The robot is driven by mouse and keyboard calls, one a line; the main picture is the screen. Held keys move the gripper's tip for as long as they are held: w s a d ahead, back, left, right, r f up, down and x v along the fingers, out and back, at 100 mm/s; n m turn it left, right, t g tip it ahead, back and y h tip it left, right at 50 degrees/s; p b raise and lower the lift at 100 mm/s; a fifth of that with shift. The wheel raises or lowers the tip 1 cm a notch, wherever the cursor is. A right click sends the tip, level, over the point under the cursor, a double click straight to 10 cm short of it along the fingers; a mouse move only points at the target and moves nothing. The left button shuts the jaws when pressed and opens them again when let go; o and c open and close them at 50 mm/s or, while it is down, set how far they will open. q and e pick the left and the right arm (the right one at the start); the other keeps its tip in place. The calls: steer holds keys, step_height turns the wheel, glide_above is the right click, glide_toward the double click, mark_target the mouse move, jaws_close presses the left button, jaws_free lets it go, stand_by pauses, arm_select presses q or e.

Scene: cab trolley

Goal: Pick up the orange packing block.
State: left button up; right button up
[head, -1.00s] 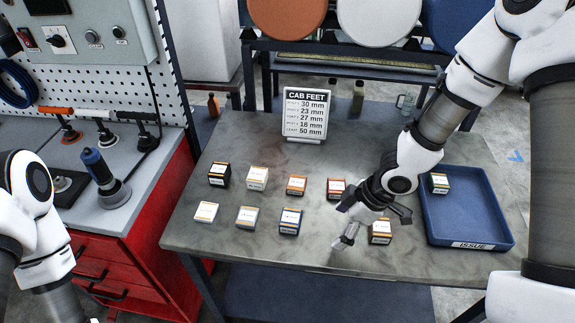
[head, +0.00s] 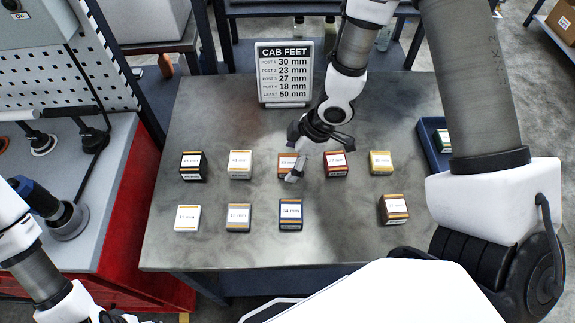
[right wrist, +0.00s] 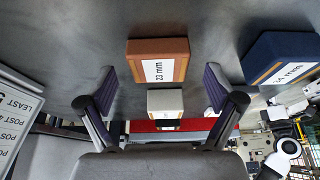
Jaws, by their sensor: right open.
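The orange packing block (head: 286,160) stands on the grey table in the back row, partly hidden by my right gripper in the head view. In the right wrist view the orange block (right wrist: 158,50), labelled 23 mm, lies ahead of the fingertips, lined up with the gap between them. My right gripper (head: 310,157) is open and empty, close above the block; its spread fingers also show in the right wrist view (right wrist: 160,88). No contact with the block can be seen. Only links of my left arm show at lower left; its gripper is out of view.
A red-orange block (head: 335,164) stands close to the right and a white one (head: 240,165) to the left. A dark blue block (head: 290,214) is in front. A sign (head: 284,75) stands behind. A blue tray (head: 428,150) at right is mostly hidden by my arm.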

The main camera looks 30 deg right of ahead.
steer(key=shift+w+a+f, duration=0.15)
steer(key=shift+w+f, duration=0.2)
steer(key=shift+f, duration=0.2)
steer(key=shift+s, duration=0.1)
steer(key=shift+s+r, duration=0.15)
steer(key=shift+s, duration=0.05)
steer(key=c, duration=1.2)
steer(key=shift+c, duration=0.2)
